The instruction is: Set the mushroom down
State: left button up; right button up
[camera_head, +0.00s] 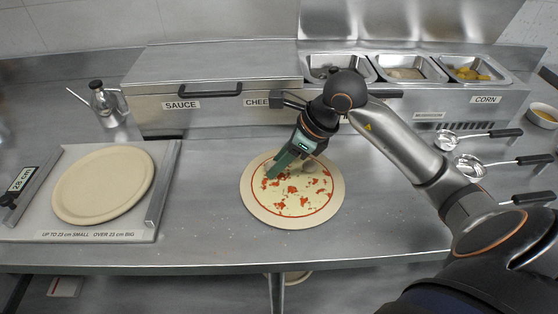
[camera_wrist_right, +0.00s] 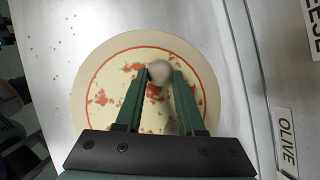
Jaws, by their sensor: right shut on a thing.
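A round pizza (camera_head: 293,203) with red sauce, pale cheese and red pieces lies on the steel counter in the head view. It also shows below the fingers in the right wrist view (camera_wrist_right: 203,75). My right gripper (camera_head: 272,174) is over the pizza's upper left part. In the right wrist view, its two green fingers (camera_wrist_right: 160,78) are shut on a small pale round thing, the mushroom (camera_wrist_right: 159,72), at the fingertips. I cannot tell whether the mushroom touches the pizza. My left gripper is not in view.
A plain dough disc (camera_head: 103,186) lies on a measuring board (camera_head: 45,222) at the left. An oil can (camera_head: 105,103) stands behind it. Topping bins (camera_head: 403,70) are at the back right, with several ladles (camera_head: 470,166) on the right. Counter between board and pizza is clear.

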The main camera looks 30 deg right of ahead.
jog(key=shift+f, duration=0.25)
jog(key=o, duration=1)
jog(key=shift+r, duration=0.1)
jog(key=shift+c, duration=0.2)
jog(key=shift+d+r, duration=0.1)
jog(key=shift+r, duration=0.35)
jog(key=v, duration=1.1)
jog(key=shift+s+r+p, duration=0.25)
jog(key=shift+p, duration=0.1)
